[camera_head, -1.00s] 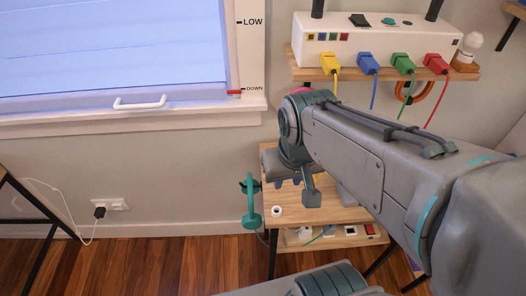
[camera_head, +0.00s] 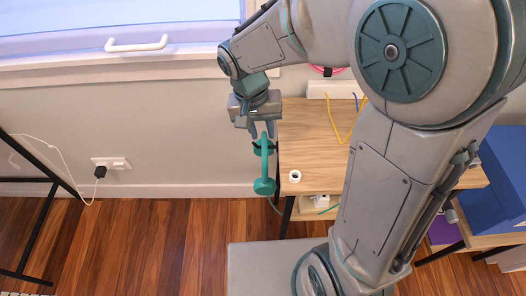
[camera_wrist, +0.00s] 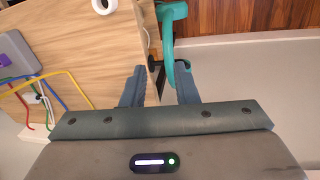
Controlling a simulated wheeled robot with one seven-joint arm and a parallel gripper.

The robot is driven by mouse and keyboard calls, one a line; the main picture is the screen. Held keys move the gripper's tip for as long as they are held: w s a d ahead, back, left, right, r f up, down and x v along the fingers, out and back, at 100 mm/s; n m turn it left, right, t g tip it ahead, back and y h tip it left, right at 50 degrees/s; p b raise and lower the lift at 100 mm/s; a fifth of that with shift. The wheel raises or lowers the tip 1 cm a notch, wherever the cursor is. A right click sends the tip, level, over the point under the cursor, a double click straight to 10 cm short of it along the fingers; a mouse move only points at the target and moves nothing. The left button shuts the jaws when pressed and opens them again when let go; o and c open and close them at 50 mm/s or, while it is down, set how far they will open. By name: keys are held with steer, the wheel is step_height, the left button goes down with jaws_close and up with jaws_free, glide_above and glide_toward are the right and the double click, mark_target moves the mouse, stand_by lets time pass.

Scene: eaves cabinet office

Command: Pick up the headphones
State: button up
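The teal headphones (camera_head: 264,172) hang at the left side of the wooden table, with one ear cup low and the other near the top. My gripper (camera_head: 262,133) is above the table's left edge, pointing down, with its fingertips at the upper part of the headphones. In the wrist view, my gripper (camera_wrist: 161,78) has its two fingers apart. The headphones (camera_wrist: 168,45) reach down between them, closer to the right finger. I cannot tell whether a finger touches them.
The wooden table (camera_head: 312,150) has a white roll (camera_head: 295,176) near its front left corner. Colored cables (camera_wrist: 42,92) lie at the back. A wall outlet (camera_head: 112,164) with a plugged charger is at the left. Floor left of the table is clear.

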mark_target(264, 157)
steer(key=f, duration=0.5)
steer(key=f+b, duration=0.1)
steer(key=f, duration=0.3)
steer(key=d+f+b, duration=0.1)
steer(key=f, duration=0.4)
steer(key=shift+f, duration=0.35)
jaws_close()
